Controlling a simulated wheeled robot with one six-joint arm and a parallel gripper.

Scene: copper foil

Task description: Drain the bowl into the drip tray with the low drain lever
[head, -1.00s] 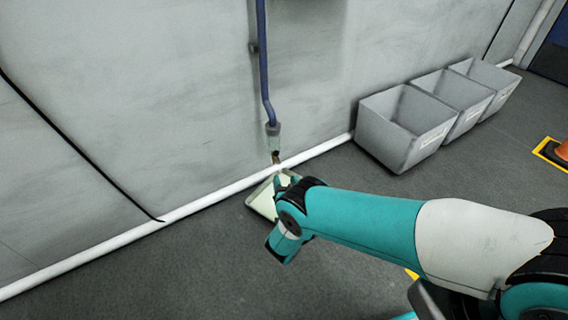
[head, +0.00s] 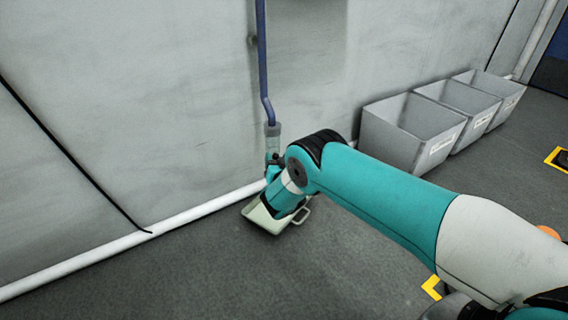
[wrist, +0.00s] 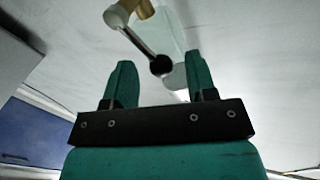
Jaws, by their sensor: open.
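The low drain lever (wrist: 145,42) shows in the wrist view as a metal rod with a black knob, below a brass fitting (wrist: 144,8). My gripper (wrist: 158,59) is open, with one teal finger on each side of the knob. I cannot tell whether either finger touches it. In the head view my gripper (head: 274,160) is just below the drain pipe's grey end (head: 272,132), and the lever is hidden there. The pale drip tray (head: 256,213) lies on the floor below, partly covered by my arm. The bowl is not in view.
A blue pipe (head: 262,60) runs down the grey wall. A white pipe (head: 190,218) follows the wall's foot. Several grey bins, the nearest one (head: 385,140) close to my arm, stand along the wall to the right. The floor at front left is clear.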

